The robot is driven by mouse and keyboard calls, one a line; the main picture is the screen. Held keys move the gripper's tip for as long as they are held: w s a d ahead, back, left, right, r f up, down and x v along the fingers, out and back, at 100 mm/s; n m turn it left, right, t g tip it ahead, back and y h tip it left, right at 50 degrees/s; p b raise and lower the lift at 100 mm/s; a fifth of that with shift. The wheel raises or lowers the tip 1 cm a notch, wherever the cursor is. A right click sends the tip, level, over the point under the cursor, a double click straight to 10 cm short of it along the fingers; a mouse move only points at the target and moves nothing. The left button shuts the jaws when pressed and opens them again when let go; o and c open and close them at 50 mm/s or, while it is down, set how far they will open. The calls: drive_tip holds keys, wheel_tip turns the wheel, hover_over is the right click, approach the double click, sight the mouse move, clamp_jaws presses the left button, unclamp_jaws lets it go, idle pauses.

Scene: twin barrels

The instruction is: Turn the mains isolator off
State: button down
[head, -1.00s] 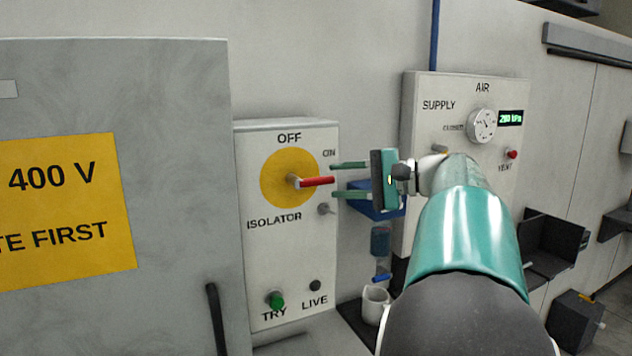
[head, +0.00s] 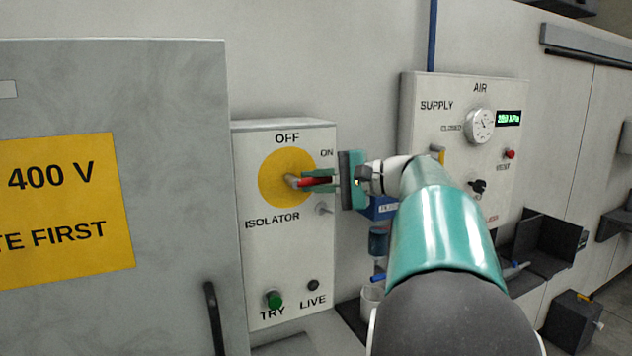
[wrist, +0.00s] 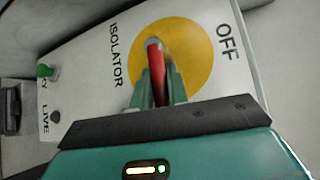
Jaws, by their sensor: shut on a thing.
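The isolator is a white box (head: 252,240) with a yellow disc (head: 277,162) and a red handle (head: 300,183). The handle points right, roughly toward the ON mark; OFF is above the disc. My gripper (head: 318,180) comes from the right, and its green fingers are shut on the red handle. In the wrist view the red handle (wrist: 158,65) runs between the two fingers (wrist: 158,90) on the yellow disc (wrist: 196,40). The fingers hide part of the handle's outer end.
A green TRY button (head: 273,299) and a dark LIVE lamp (head: 313,285) sit low on the box. A grey cabinet (head: 170,200) stands close on the left. The AIR panel (head: 420,125) is to the right, behind my arm.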

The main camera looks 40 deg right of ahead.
sight(292, 174)
drive_tip(key=shift+r, duration=0.1)
drive_tip(key=r+n+g+h, duration=0.2)
drive_tip(key=n+h, duration=0.1)
drive_tip(key=shift+w+a+g, duration=0.15)
drive_tip(key=shift+a+g, duration=0.2)
drive_tip(key=shift+g, duration=0.05)
drive_tip(key=n+h, duration=0.1)
drive_tip(key=a+r+g+h, duration=0.1)
drive_tip(key=n+h, duration=0.1)
drive_tip(key=h, duration=0.1)
drive_tip(key=shift+w+a+r+n+g, duration=0.2)
drive_tip(key=shift+r+n+g, duration=0.1)
drive_tip(key=shift+g, duration=0.1)
drive_tip(key=shift+w+a+r+n+g+h, duration=0.15)
drive_tip(key=shift+a+n+g+h, duration=0.3)
drive_tip(key=shift+h, duration=0.55)
drive_tip(key=shift+w+a+r+n+g+h, duration=0.1)
drive_tip(key=shift+a+n+g+h, duration=0.2)
drive_tip(key=shift+n+h, duration=0.35)
drive_tip(key=shift+w+a+n+g+h, duration=0.15)
drive_tip(key=shift+a+n+h, duration=0.15)
drive_tip(key=shift+h, duration=0.65)
